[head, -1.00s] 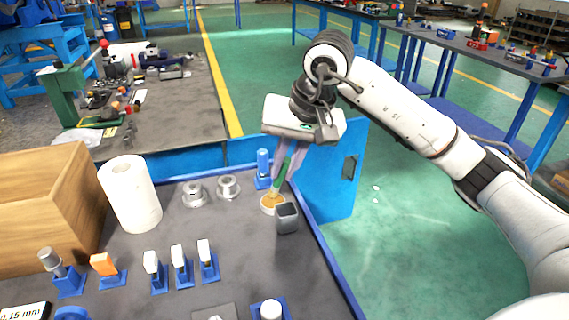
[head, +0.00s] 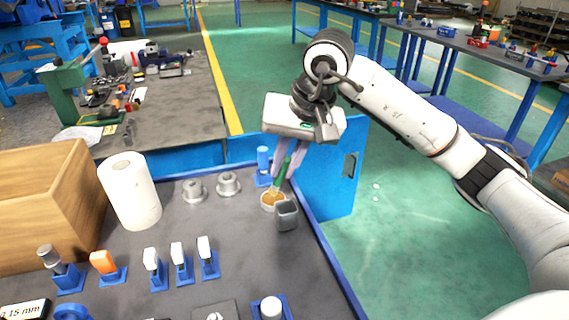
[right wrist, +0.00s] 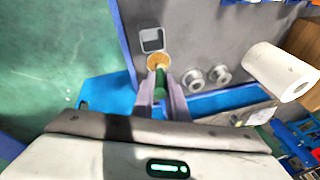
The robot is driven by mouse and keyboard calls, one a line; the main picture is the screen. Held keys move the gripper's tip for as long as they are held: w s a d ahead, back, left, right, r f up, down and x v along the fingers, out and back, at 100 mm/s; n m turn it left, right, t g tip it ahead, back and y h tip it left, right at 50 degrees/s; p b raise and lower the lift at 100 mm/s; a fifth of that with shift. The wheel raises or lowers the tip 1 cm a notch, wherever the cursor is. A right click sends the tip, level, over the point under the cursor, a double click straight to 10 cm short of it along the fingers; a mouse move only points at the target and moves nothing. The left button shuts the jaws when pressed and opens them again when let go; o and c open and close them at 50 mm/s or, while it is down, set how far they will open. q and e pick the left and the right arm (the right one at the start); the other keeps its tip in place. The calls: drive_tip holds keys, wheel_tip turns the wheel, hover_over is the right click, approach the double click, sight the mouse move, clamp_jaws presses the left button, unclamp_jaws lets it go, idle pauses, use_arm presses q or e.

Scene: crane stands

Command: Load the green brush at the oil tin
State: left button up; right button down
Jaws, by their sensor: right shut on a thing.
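The green brush (head: 281,174) is in my right gripper (head: 285,168), which is shut on its handle. The brush points down, slightly tilted, with its bristle end at the oil tin (head: 269,206), a small round tin with amber content. In the right wrist view the brush (right wrist: 160,84) lies between the fingers of the gripper (right wrist: 160,93), and its end overlaps the tin (right wrist: 152,62). I cannot tell how deep the bristles reach. My left gripper is not in view.
A grey square cup (head: 287,215) stands close beside the tin. A blue stand (head: 263,172) is behind it, with metal flanged parts (head: 228,185) to the left. A paper roll (head: 131,192) and wooden box (head: 35,200) stand further left. Several blue stands (head: 181,271) hold tools in front.

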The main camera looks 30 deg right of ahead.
drive_tip(key=shift+f+b, duration=0.4)
drive_tip(key=shift+f, duration=0.15)
idle(1.1)
drive_tip(key=shift+r, duration=0.15)
wheel_tip(320, 180, up, 7)
drive_tip(key=p, duration=0.5)
drive_tip(key=shift+p, duration=0.3)
idle(0.4)
